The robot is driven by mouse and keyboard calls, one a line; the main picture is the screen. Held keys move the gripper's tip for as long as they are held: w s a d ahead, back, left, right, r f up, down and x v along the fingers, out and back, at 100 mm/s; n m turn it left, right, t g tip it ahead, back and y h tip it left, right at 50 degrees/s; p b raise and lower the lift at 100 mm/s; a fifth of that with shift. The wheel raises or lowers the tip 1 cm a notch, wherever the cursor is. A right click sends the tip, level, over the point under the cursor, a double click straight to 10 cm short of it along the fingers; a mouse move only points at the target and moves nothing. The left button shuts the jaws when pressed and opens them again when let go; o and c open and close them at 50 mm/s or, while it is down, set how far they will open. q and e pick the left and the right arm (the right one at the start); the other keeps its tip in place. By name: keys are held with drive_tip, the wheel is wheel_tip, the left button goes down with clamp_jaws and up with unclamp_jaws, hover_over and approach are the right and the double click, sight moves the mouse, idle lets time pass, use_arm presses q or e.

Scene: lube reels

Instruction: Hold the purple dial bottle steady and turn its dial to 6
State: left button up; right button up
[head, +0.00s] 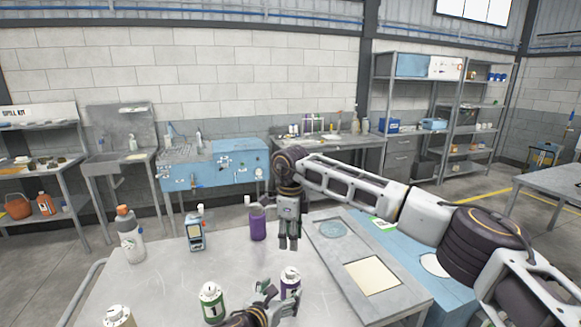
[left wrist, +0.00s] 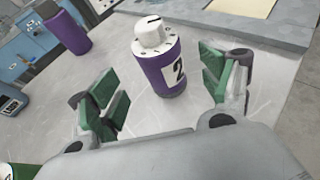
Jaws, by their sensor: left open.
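The purple dial bottle stands upright on the table, with a white dial top and a "2" label in the left wrist view (left wrist: 172,72). In the head view it (head: 290,281) is partly hidden behind my left gripper (head: 277,299). In the left wrist view my left gripper (left wrist: 160,88) is open, its green-padded fingers spread to either side of the bottle, with visible gaps. The dial's setting is too small to read. My right gripper (head: 289,240) points down above the table, behind the bottle in the head view, with its fingers close together; nothing shows between them.
Another purple bottle (head: 258,224) stands behind, left of my right gripper. A green-labelled bottle (head: 212,305) marked 1 is left of the dial bottle. A grey tray panel (head: 334,254) lies right.

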use_arm(q)
drive_tip(key=shift+v, duration=2.45)
drive_tip(key=shift+s+f, duration=0.1)
